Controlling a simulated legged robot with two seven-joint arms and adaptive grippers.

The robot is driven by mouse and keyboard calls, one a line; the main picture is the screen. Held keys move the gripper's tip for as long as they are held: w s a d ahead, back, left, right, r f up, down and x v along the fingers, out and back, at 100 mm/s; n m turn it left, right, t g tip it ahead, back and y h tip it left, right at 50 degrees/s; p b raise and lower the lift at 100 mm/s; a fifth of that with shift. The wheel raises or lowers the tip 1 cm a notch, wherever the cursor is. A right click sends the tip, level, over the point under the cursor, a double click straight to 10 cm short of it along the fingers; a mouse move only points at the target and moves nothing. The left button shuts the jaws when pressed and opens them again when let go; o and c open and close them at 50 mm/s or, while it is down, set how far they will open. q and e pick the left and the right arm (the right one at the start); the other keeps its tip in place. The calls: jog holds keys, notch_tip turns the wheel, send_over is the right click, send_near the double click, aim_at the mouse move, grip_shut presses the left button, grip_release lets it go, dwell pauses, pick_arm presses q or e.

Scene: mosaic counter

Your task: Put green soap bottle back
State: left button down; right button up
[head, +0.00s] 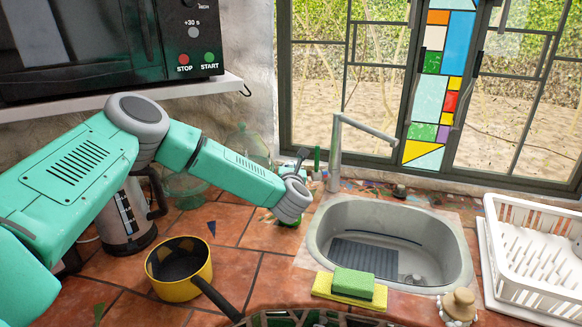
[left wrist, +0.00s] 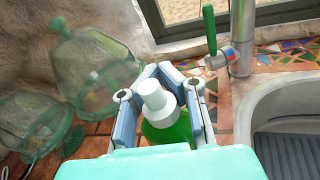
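The green soap bottle (left wrist: 168,128) has a white pump top and stands between the fingers of my left gripper (left wrist: 160,72) in the left wrist view. The fingers bend inward around the bottle, with their tips close together beyond it. My left gripper (head: 293,205) also shows in the head view, low over the tiled counter just left of the sink. Only a little green of the bottle (head: 287,221) shows beneath it there, and the bottle's base is hidden. My right gripper is not in view.
The sink (head: 320,245) is right of my left gripper, with a green and yellow sponge (head: 352,284) at its front edge. A yellow pot (head: 165,291) and kettle (head: 125,215) stand left. Glass jugs (left wrist: 92,70), a faucet (head: 338,150) and a white dish rack (head: 500,220) are nearby.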

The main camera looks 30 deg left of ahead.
pick_arm(q)
jog(key=shift+a, duration=0.1)
jog(key=c, duration=1.8)
grip_release()
jog(key=shift+o, duration=0.4)
jog(key=shift+a+f, duration=0.1)
jog(key=shift+a, duration=0.2)
jog(key=b+v, duration=0.2)
jog(key=v, duration=1)
jog(key=shift+d+b, duration=0.2)
jog(key=shift+b, duration=0.1)
